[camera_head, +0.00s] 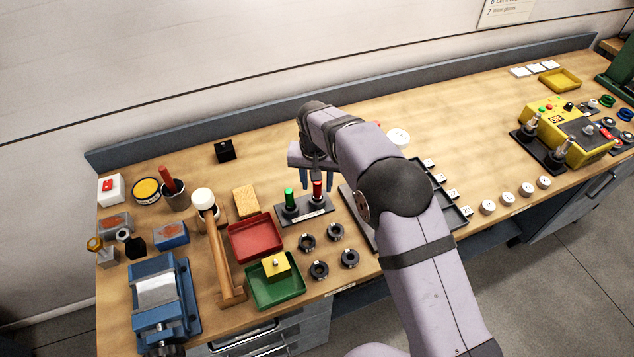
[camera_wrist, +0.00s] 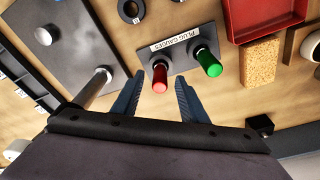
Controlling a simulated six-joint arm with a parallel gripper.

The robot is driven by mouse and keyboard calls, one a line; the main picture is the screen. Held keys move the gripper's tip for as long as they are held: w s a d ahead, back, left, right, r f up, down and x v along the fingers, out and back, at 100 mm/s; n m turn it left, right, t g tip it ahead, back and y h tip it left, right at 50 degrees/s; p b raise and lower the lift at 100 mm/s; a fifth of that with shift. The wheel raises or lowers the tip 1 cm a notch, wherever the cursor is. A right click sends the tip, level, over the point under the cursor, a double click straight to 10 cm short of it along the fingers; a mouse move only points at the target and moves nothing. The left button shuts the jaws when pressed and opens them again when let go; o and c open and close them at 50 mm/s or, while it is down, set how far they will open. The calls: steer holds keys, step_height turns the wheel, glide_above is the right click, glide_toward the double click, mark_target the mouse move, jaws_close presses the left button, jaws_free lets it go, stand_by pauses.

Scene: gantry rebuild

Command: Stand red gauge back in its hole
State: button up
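The red gauge (camera_head: 318,187) stands upright at the right end of the dark plug-gauge stand (camera_head: 305,216). In the wrist view, the red gauge (camera_wrist: 160,78) is at the left end of the stand, its metal lower part over the plate; its seating in the hole is not clear. The green gauge (camera_head: 289,197) stands upright beside it, also in the wrist view (camera_wrist: 208,63). My gripper (camera_head: 317,181) is pointed down over the red gauge. Its fingers (camera_wrist: 159,84) are apart, one on each side of the red handle, with a gap to it.
Several black rings (camera_head: 335,231) lie in front of the stand. A red tray (camera_head: 255,238) and a tan block (camera_head: 246,199) are to its left. A dark plate with a metal post (camera_wrist: 97,80) stands close beside my gripper. Bare wood lies behind the stand.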

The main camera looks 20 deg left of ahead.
step_height(320, 180, up, 7)
steer(key=s+b, duration=0.1)
steer(key=b, duration=0.2)
steer(key=shift+d, duration=0.15)
stand_by(0.7)
steer(key=s+d+m, duration=0.1)
steer(key=s+d, duration=0.2)
steer(key=d, duration=2)
steer(key=s+d+f+m+g, duration=0.1)
steer(key=s+d, duration=0.6)
steer(key=s, duration=0.2)
steer(key=s+d+f+m, duration=0.1)
steer(key=s+d+f, duration=0.1)
steer(key=s+d, duration=0.6)
steer(key=shift+s+f+g, duration=0.3)
steer(key=shift+s+g, duration=0.1)
steer(key=shift+s, duration=0.2)
